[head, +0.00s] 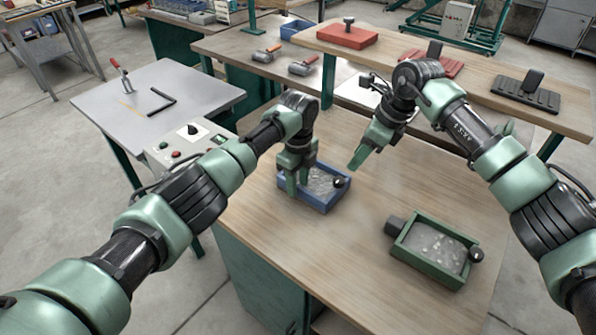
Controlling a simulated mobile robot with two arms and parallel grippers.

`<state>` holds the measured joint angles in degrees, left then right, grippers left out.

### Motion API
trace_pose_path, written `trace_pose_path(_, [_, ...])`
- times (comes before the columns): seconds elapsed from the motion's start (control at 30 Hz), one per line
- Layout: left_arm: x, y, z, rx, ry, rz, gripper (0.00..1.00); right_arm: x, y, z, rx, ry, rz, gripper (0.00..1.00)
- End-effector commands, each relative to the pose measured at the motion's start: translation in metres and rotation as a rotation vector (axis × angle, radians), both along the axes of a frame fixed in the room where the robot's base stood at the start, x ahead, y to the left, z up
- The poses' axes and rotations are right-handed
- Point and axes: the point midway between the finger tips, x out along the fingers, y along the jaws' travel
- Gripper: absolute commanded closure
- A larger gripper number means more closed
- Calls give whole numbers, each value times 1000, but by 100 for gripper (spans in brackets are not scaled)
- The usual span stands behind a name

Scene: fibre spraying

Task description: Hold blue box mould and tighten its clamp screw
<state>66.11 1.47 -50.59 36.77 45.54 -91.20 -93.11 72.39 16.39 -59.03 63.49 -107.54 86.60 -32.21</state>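The blue box mould (322,207) sits on the wooden bench with a grey, speckled fill inside. Its clamp screw, a round black knob (340,183), is at its right end. My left gripper (296,184) is at the mould's left end, pointing down, with its green fingers on either side of that end. They appear shut on it, though the gripper hides the contact. My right gripper (357,160) is above and to the right of the knob, apart from it, tilted down to the left. Its fingers overlap in this view, so its opening is unclear.
A green box mould (428,276) with a grey fill, a dark block and a black knob lies at the front right. A control panel (190,140) and grey table are at the left. Red and dark floats (347,34) lie on the back shelf.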

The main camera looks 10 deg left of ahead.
Motion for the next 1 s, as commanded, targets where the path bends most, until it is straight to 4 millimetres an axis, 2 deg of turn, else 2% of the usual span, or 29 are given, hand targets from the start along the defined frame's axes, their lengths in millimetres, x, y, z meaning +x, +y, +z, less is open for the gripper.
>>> trace_pose_path(0.2, [0, 0, -17, 0, -1, -1, 64, 0, 0, 0, 0, 0, 0, 64])
trace_pose_path(0.47, [0, 0, -19, 0, -2, 0, 64, 0, 0, 0, 0, 0, 0, 64])
trace_pose_path(0.5, [0, 0, -19, 0, -2, 0, 66, 0, 0, 0, 0, 0, 0, 64])
trace_pose_path(0.6, [0, 0, -19, 0, -2, 0, 94, 0, 0, 0, 0, 0, 0, 64])
trace_pose_path(0.63, [0, 0, -19, 0, -2, 0, 100, 0, 0, 0, 0, 0, 0, 64])
trace_pose_path(1.0, [1, 0, -19, 0, -2, 0, 100, 0, 0, 0, 0, 0, 0, 64])
